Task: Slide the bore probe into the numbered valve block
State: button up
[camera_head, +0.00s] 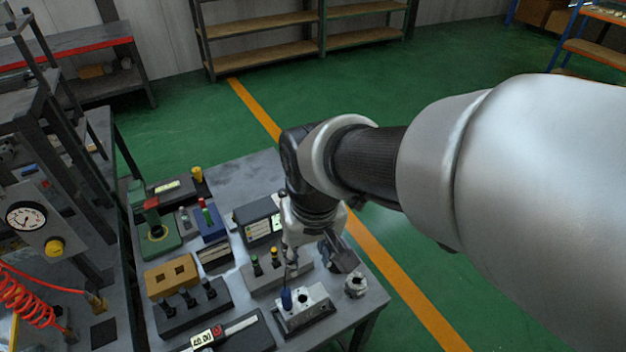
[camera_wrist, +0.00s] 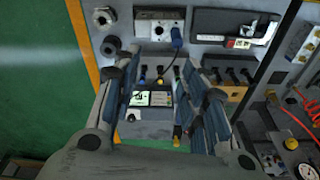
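The valve block (camera_head: 318,301) is a silver block with a dark round bore on top, near the front right of the bench. It also shows at the top of the wrist view (camera_wrist: 148,28). The bore probe (camera_head: 287,299) has a blue handle and stands at the block's left end. In the wrist view the probe (camera_wrist: 177,38) has a dark cable curving away. I cannot tell whether its tip is in a hole or beside the block. My gripper (camera_head: 318,260) is above the bench behind the block. In the wrist view my gripper (camera_wrist: 163,62) is open, with nothing between its fingers.
A display unit (camera_head: 260,224) stands behind, and a box with green and yellow knobs (camera_head: 272,274) is close behind the block. A round metal fitting (camera_head: 355,285) sits to its right. A switch box (camera_head: 192,306) and a tan socket block (camera_head: 172,277) are left. The bench is crowded.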

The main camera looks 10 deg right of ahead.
jog(key=s+d+r+t, duration=0.3)
jog(key=s+d+r, duration=0.3)
jog(key=s, duration=0.4)
jog(key=shift+m, duration=0.4)
jog(key=shift+f, duration=0.1)
jog(key=shift+f+b, duration=0.4)
jog(key=shift+b, duration=0.05)
